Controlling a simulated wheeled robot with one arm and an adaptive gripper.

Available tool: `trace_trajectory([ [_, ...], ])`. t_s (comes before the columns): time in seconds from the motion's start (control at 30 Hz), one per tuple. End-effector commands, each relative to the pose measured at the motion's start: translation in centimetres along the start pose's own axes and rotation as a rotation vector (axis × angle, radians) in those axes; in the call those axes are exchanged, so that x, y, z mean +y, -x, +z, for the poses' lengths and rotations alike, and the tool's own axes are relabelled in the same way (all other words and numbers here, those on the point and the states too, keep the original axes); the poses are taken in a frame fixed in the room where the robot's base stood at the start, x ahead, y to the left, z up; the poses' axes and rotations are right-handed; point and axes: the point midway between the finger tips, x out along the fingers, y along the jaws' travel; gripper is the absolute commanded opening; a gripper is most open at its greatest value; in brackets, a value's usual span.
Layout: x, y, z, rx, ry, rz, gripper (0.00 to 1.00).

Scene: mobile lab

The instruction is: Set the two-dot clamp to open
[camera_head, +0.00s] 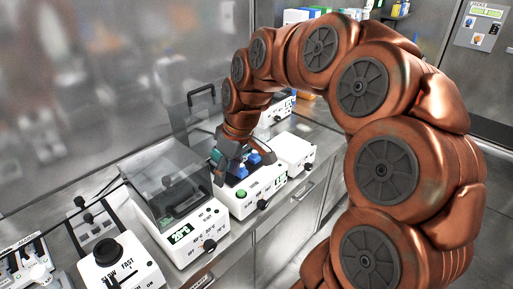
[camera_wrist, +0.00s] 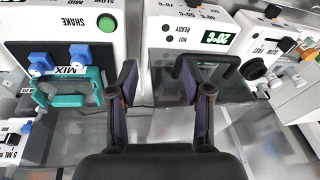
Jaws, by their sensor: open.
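The white shaker, labelled SHAKE with a green button, shows in the wrist view (camera_wrist: 70,28) at upper left and in the head view (camera_head: 245,204). Two blue clamps stand on it, a left one (camera_wrist: 40,62) and a right one (camera_wrist: 96,57); I cannot read their dots or tell their settings. A teal holder (camera_wrist: 72,100) with a MIX label lies between and below them. My gripper (camera_wrist: 157,82) is open and empty, to the right of the clamps in the wrist view. In the head view my gripper (camera_head: 228,160) is over the shaker, partly hiding it.
A heater box (camera_wrist: 222,20) with a green display and a clear lid stands beside the shaker. A slow/fast box (camera_head: 117,262) is at the front left of the head view. Another white box (camera_head: 294,150) stands behind the shaker. The bench is crowded.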

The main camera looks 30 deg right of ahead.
Motion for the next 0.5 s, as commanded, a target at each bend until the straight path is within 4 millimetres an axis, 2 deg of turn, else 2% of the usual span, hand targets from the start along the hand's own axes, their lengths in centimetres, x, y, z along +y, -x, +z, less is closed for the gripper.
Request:
trace_trajectory([
  [0.03,2.4,0.3,-1.1,0.029,0.005,0.003,0.49],
  [0.13,6.9,0.5,-2.6,0.079,0.024,0.016,0.49],
  [0.3,14.4,0.5,-3.3,0.141,0.038,0.057,0.49],
  [0.4,17.9,0.4,-2.9,0.162,0.037,0.080,0.49],
  [0.5,20.2,0.4,-2.5,0.172,0.038,0.100,0.49],
])
